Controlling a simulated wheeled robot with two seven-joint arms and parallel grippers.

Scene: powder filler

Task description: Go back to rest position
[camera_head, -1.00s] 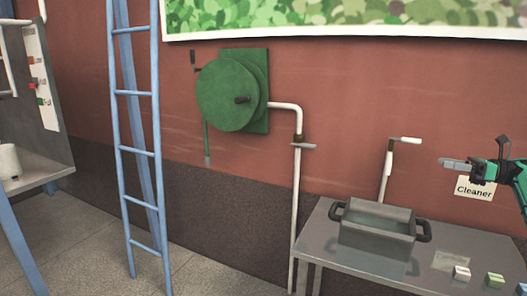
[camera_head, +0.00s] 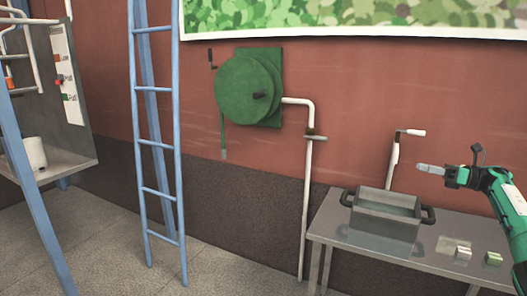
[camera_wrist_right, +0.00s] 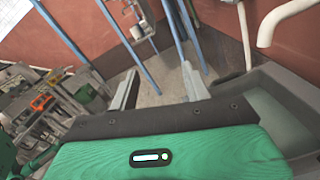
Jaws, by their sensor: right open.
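My right gripper (camera_head: 432,169) comes in from the right edge of the head view on a teal arm. It is held in the air above the grey table, to the right of the tap and the metal basin. In the right wrist view its two fingers (camera_wrist_right: 160,92) stand well apart with nothing between them. My left gripper is not in the head view.
A metal basin (camera_head: 384,226) with black handles stands on the grey table (camera_head: 345,239). Two small blocks, one whitish (camera_head: 463,253) and one green-topped (camera_head: 493,258), lie to its right. A blue ladder (camera_head: 154,143) and a shelf with a white cup (camera_head: 35,154) are at left.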

